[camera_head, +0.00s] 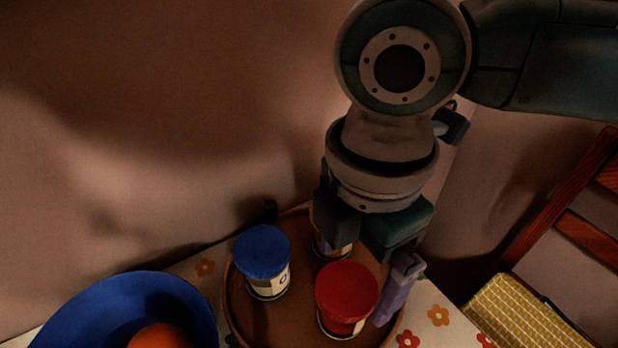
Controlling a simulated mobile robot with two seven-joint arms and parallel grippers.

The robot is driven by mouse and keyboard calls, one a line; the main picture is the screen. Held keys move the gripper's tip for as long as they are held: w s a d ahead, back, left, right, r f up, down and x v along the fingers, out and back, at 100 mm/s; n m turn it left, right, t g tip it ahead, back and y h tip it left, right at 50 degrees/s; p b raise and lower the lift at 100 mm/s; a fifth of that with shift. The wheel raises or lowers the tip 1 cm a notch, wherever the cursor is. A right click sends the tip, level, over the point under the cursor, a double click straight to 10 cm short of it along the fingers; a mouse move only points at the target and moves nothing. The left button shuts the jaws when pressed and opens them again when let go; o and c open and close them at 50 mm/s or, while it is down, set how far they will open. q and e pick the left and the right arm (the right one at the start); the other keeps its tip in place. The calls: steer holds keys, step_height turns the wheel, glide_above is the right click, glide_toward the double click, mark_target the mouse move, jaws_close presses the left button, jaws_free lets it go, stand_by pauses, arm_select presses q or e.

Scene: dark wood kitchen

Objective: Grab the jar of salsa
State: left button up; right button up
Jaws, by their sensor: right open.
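A jar with a red lid (346,290) stands upright on a round brown tray (239,312). A jar with a blue lid (262,254) stands to its left on the same tray. A third jar (330,251) is behind the red lid, mostly hidden by my gripper. No label is readable, so I cannot tell which jar is salsa. My right gripper (362,264) reaches down from above, open, with one finger by the third jar and the other right of the red-lidded jar. I cannot tell whether it touches either. My left gripper is not in view.
A blue bowl (95,312) with an orange round item (160,338) stands at lower left. The flowered tablecloth (436,328) is bare right of the tray. A wooden chair (560,205) with a yellow woven seat (510,310) is at right. A wall rises close behind the table.

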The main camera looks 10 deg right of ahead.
mark_target(346, 287)
steer(key=f, duration=0.3)
steer(key=f+b, duration=0.1)
steer(key=shift+s+a+f, duration=0.1)
steer(key=shift+a+f, duration=0.2)
steer(key=shift+c, duration=0.2)
steer(key=c, duration=1.5)
